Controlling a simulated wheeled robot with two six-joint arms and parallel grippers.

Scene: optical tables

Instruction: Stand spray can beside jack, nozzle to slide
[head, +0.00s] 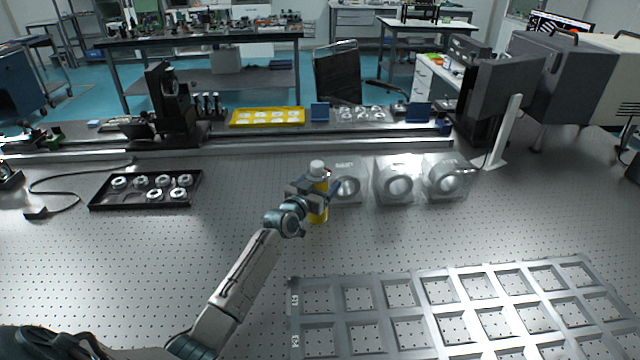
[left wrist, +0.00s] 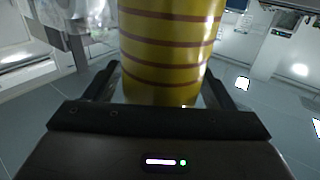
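The spray can (head: 319,212) is yellow with a white top and stands upright near the middle of the head view. In the left wrist view the yellow can (left wrist: 170,50) with brown bands fills the space between the fingers. My left gripper (head: 316,190) is around the can's body, its fingers on both sides and seemingly against it. Whether the can's base touches the table cannot be told. The nozzle's direction is too small to tell. A long metal rail (head: 330,141) runs along the back, possibly the slide. I cannot pick out a jack. My right gripper is not in view.
Clear cases with round parts (head: 394,182) stand just right of the can. A black tray of rings (head: 97,206) lies left. A grey compartment frame (head: 291,316) lies front right. A monitor (head: 502,95) stands back right. The perforated table (head: 230,205) is bare left of the can.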

